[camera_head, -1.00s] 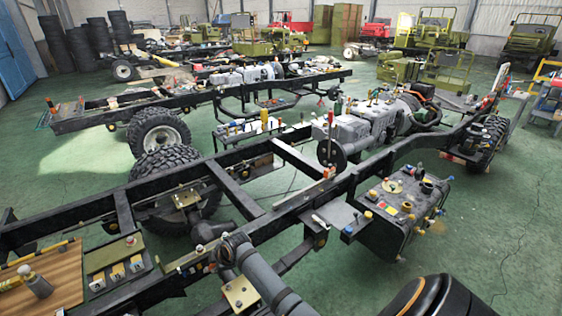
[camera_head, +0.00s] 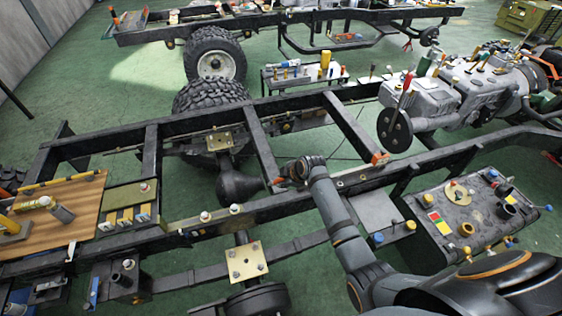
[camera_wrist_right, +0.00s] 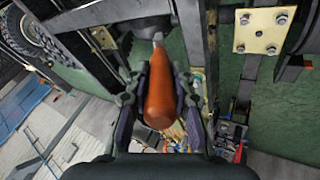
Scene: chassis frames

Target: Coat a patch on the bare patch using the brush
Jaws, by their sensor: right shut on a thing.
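My right gripper (camera_head: 290,174) is over the black chassis frame (camera_head: 215,228), just above the gap between two cross members. In the right wrist view, my right gripper (camera_wrist_right: 160,95) is shut on an orange handle (camera_wrist_right: 160,98), which I take to be the brush. A pale metallic tip (camera_wrist_right: 158,40) points away from the wrist, and any bristles are too small to make out. A small bit of orange (camera_head: 278,181) shows at the jaws in the head view. I cannot single out the bare patch. My left gripper is not in view.
A wooden board (camera_head: 78,212) with tools lies at the left, beside an olive tray (camera_head: 130,205). A black tank (camera_head: 470,215) with caps stands at the right. A grey engine (camera_head: 455,95) and a small tool table (camera_head: 305,78) are behind. A large tyre (camera_head: 212,95) stands beyond the frame.

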